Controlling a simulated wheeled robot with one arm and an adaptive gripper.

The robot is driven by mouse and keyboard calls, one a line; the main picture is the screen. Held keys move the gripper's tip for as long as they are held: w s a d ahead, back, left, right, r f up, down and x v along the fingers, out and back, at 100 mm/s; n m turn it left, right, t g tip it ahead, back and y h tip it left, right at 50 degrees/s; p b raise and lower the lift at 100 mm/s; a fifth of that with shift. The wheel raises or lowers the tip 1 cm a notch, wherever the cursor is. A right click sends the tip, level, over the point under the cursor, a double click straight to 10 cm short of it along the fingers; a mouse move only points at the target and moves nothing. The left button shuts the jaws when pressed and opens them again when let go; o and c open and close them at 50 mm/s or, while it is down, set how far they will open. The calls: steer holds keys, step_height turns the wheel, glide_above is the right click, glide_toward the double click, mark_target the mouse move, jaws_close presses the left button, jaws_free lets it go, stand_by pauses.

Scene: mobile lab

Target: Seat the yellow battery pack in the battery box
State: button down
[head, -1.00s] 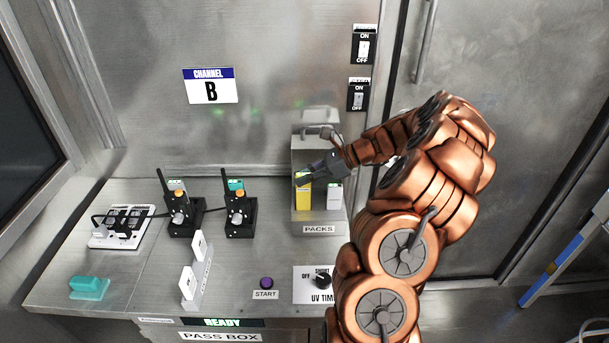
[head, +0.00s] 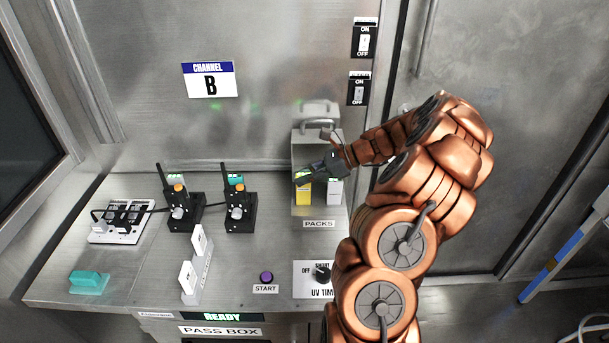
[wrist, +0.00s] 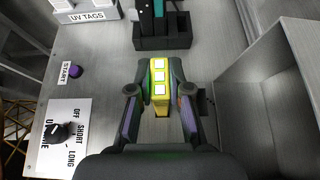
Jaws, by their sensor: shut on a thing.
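The yellow battery pack (head: 303,193) is upright between the fingers of my gripper (head: 303,177). In the wrist view the pack (wrist: 160,86) shows three pale squares on its top, and my gripper (wrist: 160,100) is shut on it from both sides. In the head view the pack overlaps the left part of a grey metal box (head: 297,150) with a handle, behind a PACKS label. In the wrist view a grey open box (wrist: 290,85) stands to the right of the pack. The pack's lower end and any contact below it are unclear.
A white pack (head: 335,190) stands right of the yellow one. Two black radio stands (head: 239,212), a white power strip (head: 121,222), a UV tags rack (head: 195,265), a teal block (head: 89,282), the START button (head: 266,277) and UV timer knob (head: 320,273) occupy the bench.

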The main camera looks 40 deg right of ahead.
steer(key=shift+f, duration=0.6)
steer(key=shift+r, duration=0.25)
steer(key=shift+r+p, duration=1.85)
steer(key=shift+r, duration=0.85)
steer(key=shift+p, duration=0.65)
stand_by(0.7)
